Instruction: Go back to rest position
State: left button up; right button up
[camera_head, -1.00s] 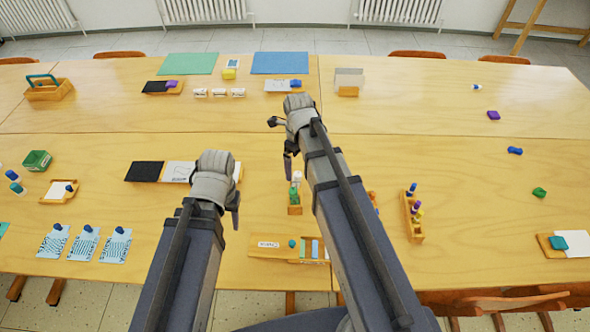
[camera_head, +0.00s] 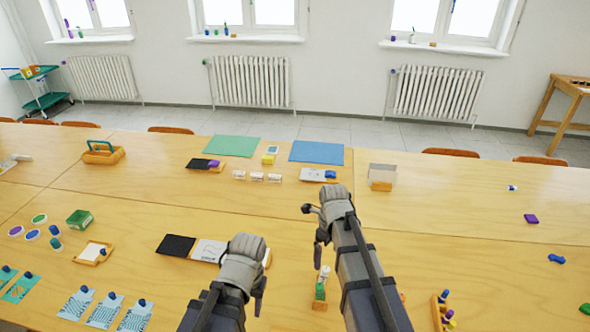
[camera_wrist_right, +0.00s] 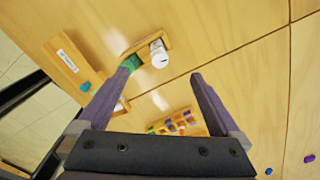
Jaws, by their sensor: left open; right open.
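My left gripper (camera_head: 259,291) is over the table near the right end of the black-and-white card tray (camera_head: 206,249); it looks empty, though its fingers show only edge-on. My right gripper (camera_head: 315,232) hangs over the table above a small wooden holder (camera_head: 319,305) with a white-topped and a green item. In the right wrist view, my right gripper (camera_wrist_right: 163,73) has its fingers wide apart with nothing between them. The white-capped bottle (camera_wrist_right: 160,56) stands below and beyond the fingertips, with the green item (camera_wrist_right: 133,62) beside it, partly hidden by the left finger.
The wooden table (camera_head: 440,225) is spread with art items. A basket (camera_head: 103,153), green mat (camera_head: 231,146), blue mat (camera_head: 316,152) and open box (camera_head: 381,176) lie toward the far edge. A wooden rack (camera_head: 441,312) stands right of my right arm. The table's right middle is mostly clear.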

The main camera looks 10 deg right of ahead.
jog(key=s+n, duration=0.4)
jog(key=n, duration=1)
jog(key=s+n, duration=0.4)
jog(key=n, duration=0.9)
jog(key=s+a+n+h, duration=0.1)
jog(key=s+a+n, duration=0.3)
jog(key=a, duration=0.7)
jog(key=shift+s+a+n, duration=0.2)
jog(key=shift+s+n, duration=0.2)
jog(key=shift+s, duration=0.6)
jog(key=shift+r, duration=0.1)
